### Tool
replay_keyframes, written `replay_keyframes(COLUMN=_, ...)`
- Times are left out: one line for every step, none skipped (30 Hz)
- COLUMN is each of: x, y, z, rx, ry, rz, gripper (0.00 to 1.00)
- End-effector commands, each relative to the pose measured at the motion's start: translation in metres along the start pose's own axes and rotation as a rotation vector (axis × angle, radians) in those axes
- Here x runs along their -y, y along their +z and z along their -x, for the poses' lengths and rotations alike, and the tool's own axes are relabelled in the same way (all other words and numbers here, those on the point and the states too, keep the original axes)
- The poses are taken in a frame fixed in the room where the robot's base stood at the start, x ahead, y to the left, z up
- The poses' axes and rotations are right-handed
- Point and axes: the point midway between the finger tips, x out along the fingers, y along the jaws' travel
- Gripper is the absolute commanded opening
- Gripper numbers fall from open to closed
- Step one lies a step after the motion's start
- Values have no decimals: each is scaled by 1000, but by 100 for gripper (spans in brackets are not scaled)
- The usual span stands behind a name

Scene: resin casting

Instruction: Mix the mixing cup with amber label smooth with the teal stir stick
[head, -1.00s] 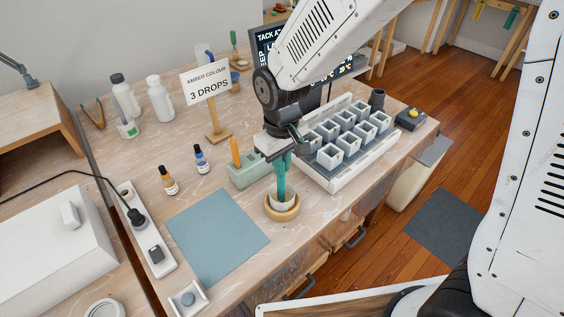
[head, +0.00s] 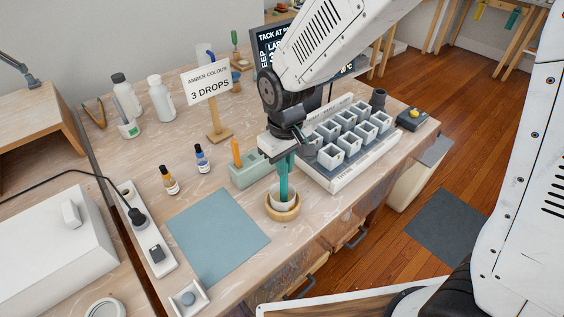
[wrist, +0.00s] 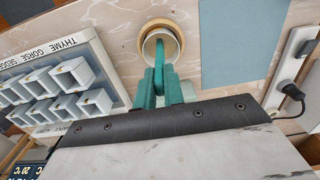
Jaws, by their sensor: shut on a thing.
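The mixing cup (head: 279,204) is white and sits in a round wooden ring holder (head: 283,214) near the bench's front edge. In the wrist view the cup (wrist: 150,42) shows from above; its amber label is not visible. My gripper (head: 284,160) is above the cup, shut on the teal stir stick (head: 284,186). The stick points down with its lower end inside the cup. In the wrist view the stick (wrist: 159,54) reaches into the cup, between my teal gripper fingers (wrist: 160,88). The cup's contents cannot be made out.
A white tray of several square moulds (head: 350,173) stands right of the cup. A green holder (head: 250,171) with an orange stick is behind left. Amber and blue dropper bottles (head: 169,180) stand further left. A blue mat (head: 217,234) lies clear, left of the cup.

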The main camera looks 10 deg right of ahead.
Motion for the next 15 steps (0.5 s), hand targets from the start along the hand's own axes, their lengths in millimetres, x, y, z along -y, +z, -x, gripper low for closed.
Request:
replay_keyframes(x=-5, y=-2, z=0, rx=0, ry=0, rz=-2, gripper=0)
replay_keyframes(x=-5, y=-5, z=0, rx=0, ry=0, rz=-1, gripper=0)
replay_keyframes(x=-5, y=-8, z=-1, rx=1, ry=0, rz=0, gripper=0)
replay_keyframes(x=-4, y=-11, z=-1, rx=1, ry=0, rz=2, gripper=0)
replay_keyframes(x=-1, y=-12, z=-1, rx=0, ry=0, rz=3, gripper=0)
replay_keyframes(x=2, y=-13, z=0, rx=0, ry=0, rz=2, gripper=0)
replay_keyframes(x=1, y=-9, z=0, rx=0, ry=0, rz=0, gripper=0)
replay_keyframes(x=1, y=-7, z=0, rx=1, ry=0, rz=0, gripper=0)
replay_keyframes(x=1, y=-6, z=0, rx=1, ry=0, rz=0, gripper=0)
replay_keyframes(x=1, y=-6, z=0, rx=0, ry=0, rz=0, gripper=0)
replay_keyframes(x=1, y=-6, z=0, rx=0, ry=0, rz=0, gripper=0)
replay_keyframes(x=1, y=-6, z=0, rx=1, ry=0, rz=0, gripper=0)
replay_keyframes(x=1, y=-6, z=0, rx=1, ry=0, rz=0, gripper=0)
replay_keyframes(x=1, y=-6, z=0, rx=1, ry=0, rz=0, gripper=0)
replay_keyframes(x=1, y=-6, z=0, rx=0, ry=0, rz=0, gripper=0)
